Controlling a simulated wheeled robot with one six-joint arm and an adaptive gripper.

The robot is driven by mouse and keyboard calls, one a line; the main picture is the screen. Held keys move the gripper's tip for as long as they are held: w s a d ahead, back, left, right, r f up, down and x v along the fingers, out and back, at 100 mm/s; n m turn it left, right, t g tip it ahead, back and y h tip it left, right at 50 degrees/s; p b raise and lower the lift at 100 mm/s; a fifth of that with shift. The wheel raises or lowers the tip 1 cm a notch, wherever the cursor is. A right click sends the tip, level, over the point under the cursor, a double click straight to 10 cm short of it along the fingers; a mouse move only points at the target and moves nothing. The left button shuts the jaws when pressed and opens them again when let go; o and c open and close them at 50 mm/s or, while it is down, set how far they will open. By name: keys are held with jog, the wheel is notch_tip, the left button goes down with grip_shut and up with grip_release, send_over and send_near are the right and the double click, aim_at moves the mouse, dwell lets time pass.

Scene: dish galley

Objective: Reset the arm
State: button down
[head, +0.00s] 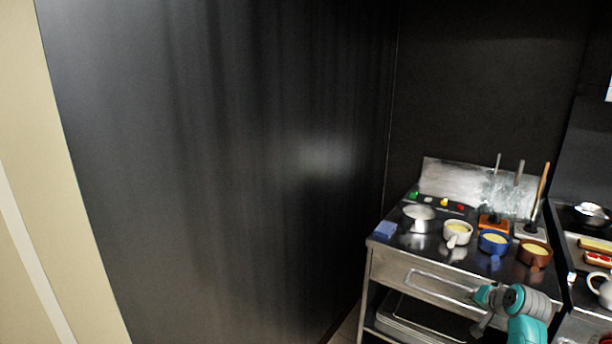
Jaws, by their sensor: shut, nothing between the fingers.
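My arm shows at the lower right of the head view, grey with teal joint caps, in front of the steel counter (412,256). My gripper (477,331) is a small dark shape at the arm's left end, pointing down in front of the counter's drawer front. It is shut and holds nothing. Its fingertips are too small and dark to make out in detail. It is apart from the dishes on the counter top.
On the counter stand a white pot (457,232), a blue pot (494,241), a brown pot (534,253), a metal bowl (419,213) and a blue block (385,229). Trays (407,322) lie below. A dark wall (220,170) fills the left; a stove unit adjoins right.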

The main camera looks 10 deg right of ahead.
jog(key=s+a+f+n, duration=0.1)
jog(key=s+a+f, duration=0.3)
jog(key=a+f, duration=0.45)
jog(key=s+a+f+n, duration=0.1)
jog(key=s+a+f, duration=0.3)
jog(key=a+f, duration=0.4)
jog(key=s+a+f+n+t, duration=0.2)
jog(key=s+a+f, duration=0.1)
jog(key=s+a, duration=1.15)
jog(key=s+a+r+n+t, duration=0.1)
jog(key=s+a+r, duration=0.1)
jog(key=s+a, duration=0.4)
jog(key=s+a+r+n, duration=0.2)
jog(key=s+a, duration=0.2)
jog(key=s, duration=0.5)
jog(key=s+a+r+n+t+y, duration=0.2)
jog(key=s+a+r+n, duration=0.1)
jog(key=s+r, duration=1.1)
jog(key=shift+a+r+n+y, duration=0.3)
jog(key=shift+a+r+n, duration=0.1)
jog(key=shift+a, duration=0.25)
